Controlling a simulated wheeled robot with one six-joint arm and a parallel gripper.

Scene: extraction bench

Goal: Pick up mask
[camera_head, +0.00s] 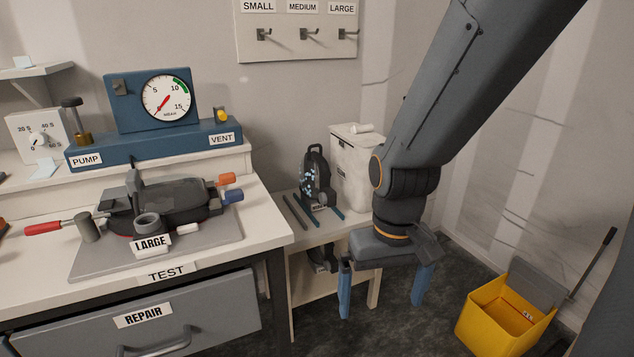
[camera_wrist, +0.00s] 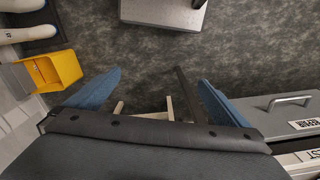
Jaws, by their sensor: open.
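A dark grey mask (camera_head: 172,200) lies on a grey mat (camera_head: 100,262) on the bench at left. It has a round port at its front, a LARGE tag, and orange and blue parts at its right end. My gripper (camera_head: 383,288) points down, open and empty, with its two blue fingers apart. It is in front of the low side table, to the right of the mask and well apart from it. In the wrist view my gripper (camera_wrist: 160,78) has nothing between its fingers, and I cannot see the mask there.
The side table (camera_head: 290,236) holds a dark strapped object (camera_head: 316,178) and a white bin (camera_head: 350,165). A blue pump gauge (camera_head: 150,100) stands behind the mask. A yellow bucket (camera_head: 500,318) stands on the floor at right. Empty labelled hooks (camera_head: 305,34) are on the wall.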

